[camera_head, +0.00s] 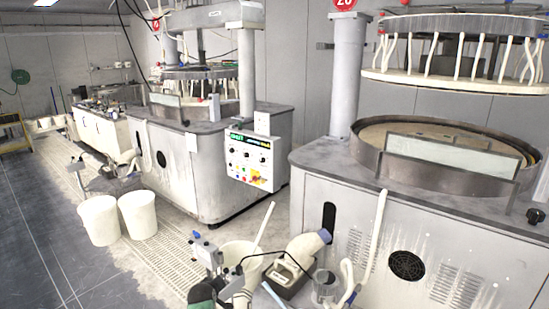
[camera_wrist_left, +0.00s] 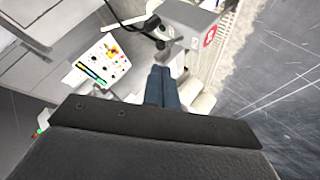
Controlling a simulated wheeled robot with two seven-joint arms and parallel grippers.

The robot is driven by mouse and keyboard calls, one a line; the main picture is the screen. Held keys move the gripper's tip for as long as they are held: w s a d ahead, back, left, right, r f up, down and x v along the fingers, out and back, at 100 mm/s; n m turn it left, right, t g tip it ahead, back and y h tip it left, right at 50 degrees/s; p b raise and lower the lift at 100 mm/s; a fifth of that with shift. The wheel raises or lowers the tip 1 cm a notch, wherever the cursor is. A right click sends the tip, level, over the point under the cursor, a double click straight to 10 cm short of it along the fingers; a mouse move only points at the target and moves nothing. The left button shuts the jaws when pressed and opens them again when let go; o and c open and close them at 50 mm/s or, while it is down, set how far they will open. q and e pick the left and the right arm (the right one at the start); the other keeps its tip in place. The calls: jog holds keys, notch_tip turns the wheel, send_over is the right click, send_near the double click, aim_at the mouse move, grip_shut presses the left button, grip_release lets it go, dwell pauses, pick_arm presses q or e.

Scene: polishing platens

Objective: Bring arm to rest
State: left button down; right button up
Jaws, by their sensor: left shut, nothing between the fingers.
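My left gripper (camera_wrist_left: 163,88) shows only in the left wrist view, below the middle. Its two dark blue-grey fingers lie side by side with nothing between them. A broad dark part of my wrist fills the bottom of that view. The fingers point toward a grey metal box (camera_wrist_left: 184,24) with a red round mark, and touch nothing that I can make out. Neither of my grippers can be made out in the head view. My right gripper is in neither view.
A polishing machine (camera_head: 310,165) stands at right, its ring (camera_head: 365,150) on top. Another machine (camera_head: 180,160) with a control panel (camera_head: 250,160) stands behind. White buckets (camera_head: 99,222) stand on the floor. Pitchers and hoses crowd the bottom middle. Open floor (camera_head: 50,240) lies at left.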

pick_arm(q)
jog(key=s+d+f+m+g, duration=0.1)
jog(key=s+f+m+g, duration=0.2)
jog(key=s+f, duration=0.5)
jog(key=s+d+f+m+g, duration=0.2)
jog(key=s+f, duration=0.7)
jog(key=s, duration=2.1)
jog(key=s+d+f+m+g, duration=0.2)
jog(key=s+f, duration=0.7)
jog(key=s, duration=0.9)
jog(key=m+g, duration=0.2)
jog(key=shift+s+f+m+g, duration=0.15)
jog(key=shift+s+m+g, duration=0.15)
jog(key=shift+s+m, duration=0.1)
